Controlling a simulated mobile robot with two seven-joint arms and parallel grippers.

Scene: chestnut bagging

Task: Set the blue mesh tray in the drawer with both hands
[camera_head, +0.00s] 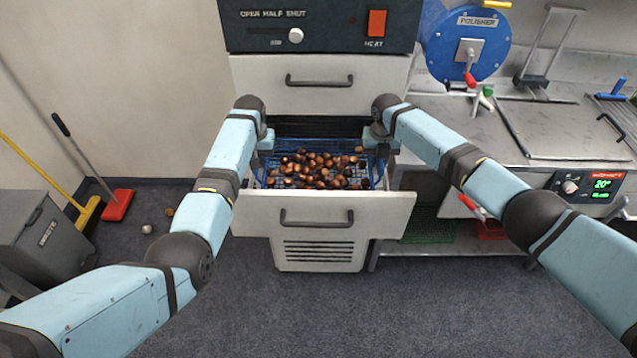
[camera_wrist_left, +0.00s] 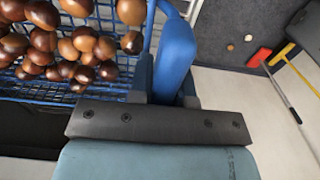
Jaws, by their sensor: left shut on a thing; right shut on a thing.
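The blue mesh tray (camera_head: 287,145) holds many chestnuts (camera_head: 318,168) and sits within the open lower drawer (camera_head: 388,211) in the head view. I cannot tell whether its bottom rests on the drawer floor. My left gripper (camera_head: 266,146) is shut on the tray's left side. In the left wrist view the gripper's fingers (camera_wrist_left: 172,75) close on the blue rim beside the mesh (camera_wrist_left: 110,92) and chestnuts (camera_wrist_left: 85,40). My right gripper (camera_head: 376,142) is shut on the tray's right side. Its fingertips are partly hidden by the arm.
An oven with a closed upper drawer (camera_head: 320,84) stands above. A steel counter (camera_head: 470,130) with a blue polisher (camera_head: 467,45) is at right. The floor in front is clear.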

